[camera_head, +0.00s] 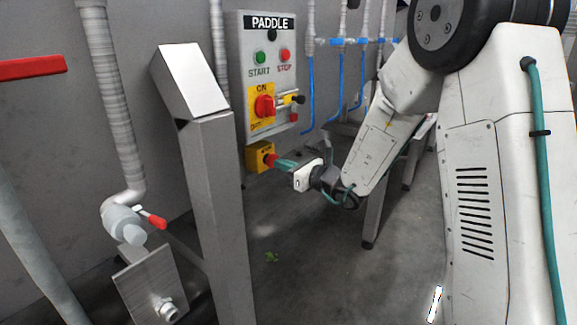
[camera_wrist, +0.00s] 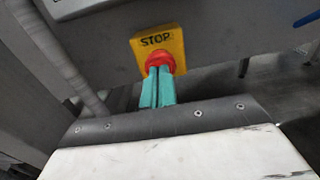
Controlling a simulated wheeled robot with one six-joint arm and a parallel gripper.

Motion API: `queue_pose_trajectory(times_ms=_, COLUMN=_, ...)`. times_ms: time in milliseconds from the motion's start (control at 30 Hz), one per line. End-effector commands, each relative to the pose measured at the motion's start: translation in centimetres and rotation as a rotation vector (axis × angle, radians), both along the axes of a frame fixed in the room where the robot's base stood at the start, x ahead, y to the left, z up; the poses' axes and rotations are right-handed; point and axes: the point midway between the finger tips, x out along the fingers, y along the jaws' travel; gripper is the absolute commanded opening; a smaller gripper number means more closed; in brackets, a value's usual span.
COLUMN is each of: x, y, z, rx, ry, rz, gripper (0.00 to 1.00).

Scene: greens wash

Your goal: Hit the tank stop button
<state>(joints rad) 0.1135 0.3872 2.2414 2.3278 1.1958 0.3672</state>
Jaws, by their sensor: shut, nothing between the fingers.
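The stop button is a red mushroom head (camera_wrist: 160,60) on a yellow box (camera_wrist: 178,43) marked STOP in the wrist view. In the head view the yellow box (camera_head: 255,158) hangs just below the PADDLE panel, with the red button (camera_head: 270,160) facing right. My gripper (camera_head: 278,163) is shut and empty, its teal fingers pointing at the button. In the wrist view the fingertips (camera_wrist: 158,70) overlap the lower part of the red head. They look in contact or very close; I cannot tell how far the button is pressed.
The PADDLE panel (camera_head: 251,90) has a green START button (camera_head: 260,57), a red STOP button (camera_head: 285,55) and a red rotary switch (camera_head: 264,106). A grey metal post (camera_head: 215,200) stands left of the box. A red-handled valve (camera_head: 150,217) is at the lower left.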

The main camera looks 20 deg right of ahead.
Motion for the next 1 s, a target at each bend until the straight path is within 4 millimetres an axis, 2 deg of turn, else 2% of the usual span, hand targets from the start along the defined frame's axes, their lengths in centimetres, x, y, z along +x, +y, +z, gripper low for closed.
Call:
queue_pose_trajectory(times_ms=33, x=0.6, y=0.4, z=0.4, rx=0.002, ry=-0.007, rz=0.001, gripper=0.00)
queue_pose_trajectory(times_ms=267, x=0.6, y=0.8, z=0.5, rx=0.002, ry=-0.008, rz=0.005, gripper=0.00)
queue_pose_trajectory(times_ms=467, x=-0.2, y=0.2, z=0.5, rx=0.003, ry=-0.008, rz=0.008, gripper=0.00)
queue_pose_trajectory(times_ms=633, x=-2.3, y=-1.9, z=0.4, rx=0.004, ry=-0.003, rz=0.003, gripper=0.00)
queue_pose_trajectory(times_ms=800, x=-5.7, y=-4.7, z=0.4, rx=0.004, ry=-0.003, rz=-0.002, gripper=0.00)
queue_pose_trajectory(times_ms=1000, x=-8.8, y=-7.0, z=0.3, rx=0.003, ry=-0.003, rz=-0.003, gripper=0.00)
